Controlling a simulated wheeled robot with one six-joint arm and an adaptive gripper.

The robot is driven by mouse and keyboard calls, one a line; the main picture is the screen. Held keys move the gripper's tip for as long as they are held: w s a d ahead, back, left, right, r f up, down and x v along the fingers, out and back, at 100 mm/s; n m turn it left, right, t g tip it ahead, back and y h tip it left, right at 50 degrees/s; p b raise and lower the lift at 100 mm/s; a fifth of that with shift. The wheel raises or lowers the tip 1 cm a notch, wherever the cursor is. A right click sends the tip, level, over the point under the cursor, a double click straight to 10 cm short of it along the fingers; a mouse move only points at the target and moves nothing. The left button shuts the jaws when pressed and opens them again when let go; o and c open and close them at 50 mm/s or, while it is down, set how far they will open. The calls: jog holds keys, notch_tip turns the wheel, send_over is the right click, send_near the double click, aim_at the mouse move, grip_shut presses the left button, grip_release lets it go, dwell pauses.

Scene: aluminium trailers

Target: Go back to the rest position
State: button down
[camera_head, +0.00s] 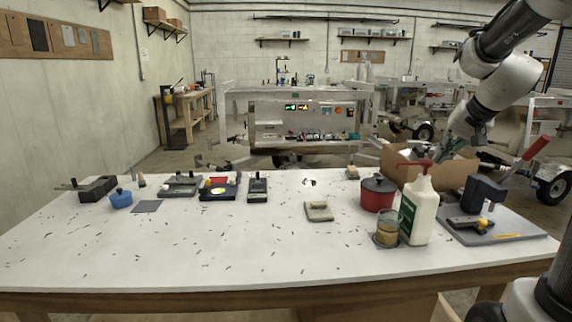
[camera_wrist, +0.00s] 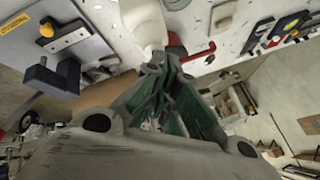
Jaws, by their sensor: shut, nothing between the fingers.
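My gripper (camera_head: 447,146) shows at the upper right in the head view, at the end of my raised arm, above the cardboard box (camera_head: 455,170) at the table's far right edge. In the wrist view my gripper (camera_wrist: 160,80) has its green-padded fingers together with nothing between them. The white bottle (camera_head: 421,212) with a red pump top stands upright on the table, nearer to the head camera than the gripper. The bottle also shows beyond the fingertips in the wrist view (camera_wrist: 143,22). The gripper appears apart from the bottle and the table.
The white table (camera_head: 200,255) holds a red pot (camera_head: 377,194), a glass jar (camera_head: 387,234), a beige block (camera_head: 319,211), a blue pot (camera_head: 121,199) and a dark press on a grey board (camera_head: 505,230). Trailers stand behind.

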jog(key=s+a+f+n+g, duration=0.1)
jog(key=s+a+n, duration=0.2)
jog(key=s, duration=0.9)
jog(key=s+a+f+n+g+h, duration=0.1)
jog(key=s+a+f+n, duration=0.1)
jog(key=s, duration=1.1)
jog(key=a+n, duration=0.1)
jog(key=a, duration=0.1)
jog(key=shift+s+a+f+h, duration=0.2)
jog(key=shift+s+a+h, duration=0.05)
jog(key=shift+a+h, duration=0.05)
jog(key=shift+a, duration=0.1)
